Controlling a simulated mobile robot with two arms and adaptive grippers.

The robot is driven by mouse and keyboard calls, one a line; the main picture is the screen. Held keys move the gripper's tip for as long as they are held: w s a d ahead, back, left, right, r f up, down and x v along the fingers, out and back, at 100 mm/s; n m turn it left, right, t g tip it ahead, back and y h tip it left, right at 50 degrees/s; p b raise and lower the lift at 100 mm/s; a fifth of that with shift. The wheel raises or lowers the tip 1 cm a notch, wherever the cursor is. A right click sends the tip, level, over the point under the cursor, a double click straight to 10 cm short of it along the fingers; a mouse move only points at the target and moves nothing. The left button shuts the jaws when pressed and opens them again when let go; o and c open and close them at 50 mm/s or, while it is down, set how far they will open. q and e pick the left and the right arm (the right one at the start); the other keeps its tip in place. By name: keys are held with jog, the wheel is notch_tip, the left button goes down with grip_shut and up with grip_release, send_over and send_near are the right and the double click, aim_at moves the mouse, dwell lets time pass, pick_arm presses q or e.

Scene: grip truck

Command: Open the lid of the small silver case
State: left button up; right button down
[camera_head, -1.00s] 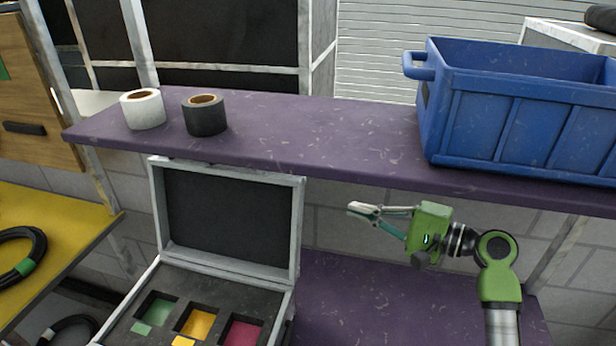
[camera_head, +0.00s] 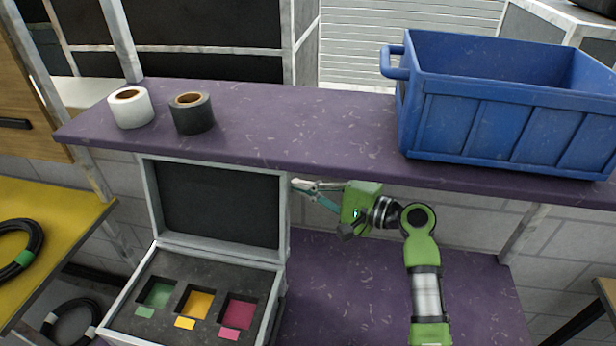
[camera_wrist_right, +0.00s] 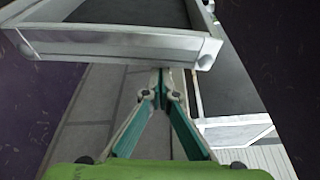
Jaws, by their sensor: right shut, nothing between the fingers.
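The small silver case (camera_head: 112,312) stands on the lower purple shelf in the head view. Its lid (camera_head: 148,205) is raised nearly upright, with a dark inner face. Inside are green, yellow and pink square recesses in dark foam. My right gripper (camera_head: 296,185) is beside the lid's upper right corner, shut and empty, pointing left. In the right wrist view my right gripper (camera_wrist_right: 163,85) has its fingertips together near a silver frame edge (camera_wrist_right: 120,45), which looks like part of the case. I cannot tell whether they touch. My left gripper is not in view.
The upper purple shelf (camera_head: 300,125) lies just above the lid and my right gripper. It bears a white tape roll (camera_head: 131,109), a black tape roll (camera_head: 191,114) and a blue crate (camera_head: 500,120). The lower shelf (camera_head: 350,290) is clear right of the case.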

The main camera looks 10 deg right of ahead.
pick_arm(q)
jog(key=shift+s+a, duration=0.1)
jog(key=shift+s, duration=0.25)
pick_arm(e)
jog(key=shift+f, duration=0.15)
jog(key=shift+a, duration=0.1)
pick_arm(q)
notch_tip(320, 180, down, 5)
jog(key=b, duration=0.4)
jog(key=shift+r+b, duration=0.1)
jog(key=shift+b, duration=0.3)
pick_arm(e)
jog(key=s+a+r+n+t+y, duration=0.1)
jog(key=s+a+r+n, duration=0.1)
jog(key=s+n, duration=0.2)
jog(key=shift+s+a+r, duration=0.3)
jog(key=shift+s+r, duration=0.1)
jog(key=shift+s, duration=0.85)
